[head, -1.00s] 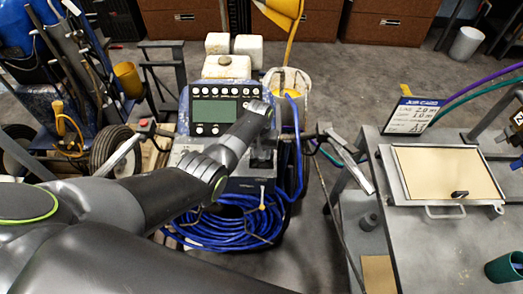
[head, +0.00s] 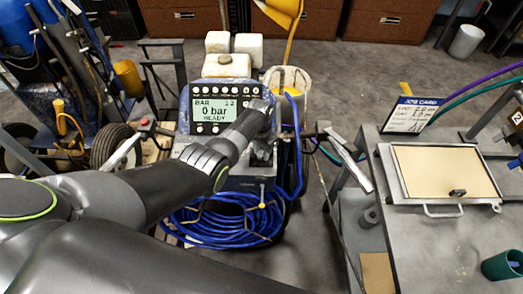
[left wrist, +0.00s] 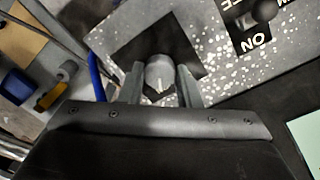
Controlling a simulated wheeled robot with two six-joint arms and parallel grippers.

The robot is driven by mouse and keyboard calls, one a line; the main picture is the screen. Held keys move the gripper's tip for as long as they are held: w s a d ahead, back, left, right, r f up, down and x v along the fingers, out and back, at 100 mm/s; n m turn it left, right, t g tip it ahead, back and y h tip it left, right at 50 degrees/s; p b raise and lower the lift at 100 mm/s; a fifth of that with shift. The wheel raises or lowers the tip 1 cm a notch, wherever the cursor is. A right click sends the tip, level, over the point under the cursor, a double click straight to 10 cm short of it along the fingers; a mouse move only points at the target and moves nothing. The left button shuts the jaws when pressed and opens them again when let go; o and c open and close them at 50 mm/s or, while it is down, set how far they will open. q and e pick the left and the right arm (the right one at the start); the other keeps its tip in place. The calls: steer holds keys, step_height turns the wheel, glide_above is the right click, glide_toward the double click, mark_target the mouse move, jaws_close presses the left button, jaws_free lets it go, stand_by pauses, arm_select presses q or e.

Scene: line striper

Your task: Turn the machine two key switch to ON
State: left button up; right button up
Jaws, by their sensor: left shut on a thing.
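The line striper's control box (head: 233,91) stands in the middle of the head view. Its screen (head: 212,108) is lit and reads BAR, 0 bar, READY. In the left wrist view, a grey rounded switch knob (left wrist: 159,70) with a light mark sits on a dark square plate (left wrist: 128,47) on the speckled panel. My left gripper (left wrist: 161,82) is shut on this knob, one finger on each side. A second switch (left wrist: 262,10) with an ON label shows at the upper right there. In the head view, my left arm hides the gripped switch. My right gripper is not in view.
A coiled blue hose (head: 235,222) hangs below the box. Handlebar grips (head: 147,124) stick out at the sides. A grey table (head: 455,245) with a framed tray (head: 446,172), a job card (head: 413,113) and a green cup (head: 503,265) stands at the right.

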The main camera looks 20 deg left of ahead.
mark_target(261, 153)
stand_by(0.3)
arm_select(q)
steer(key=o, duration=1)
steer(key=shift+c, duration=0.2)
step_height(261, 153, up, 6)
steer(key=shift+a+r+p, duration=0.1)
steer(key=shift+r+p, duration=0.15)
steer(key=shift+p, duration=0.55)
step_height(261, 153, up, 11)
steer(key=shift+a+b, duration=0.15)
steer(key=shift+b, duration=0.3)
steer(key=shift+w+f, duration=0.1)
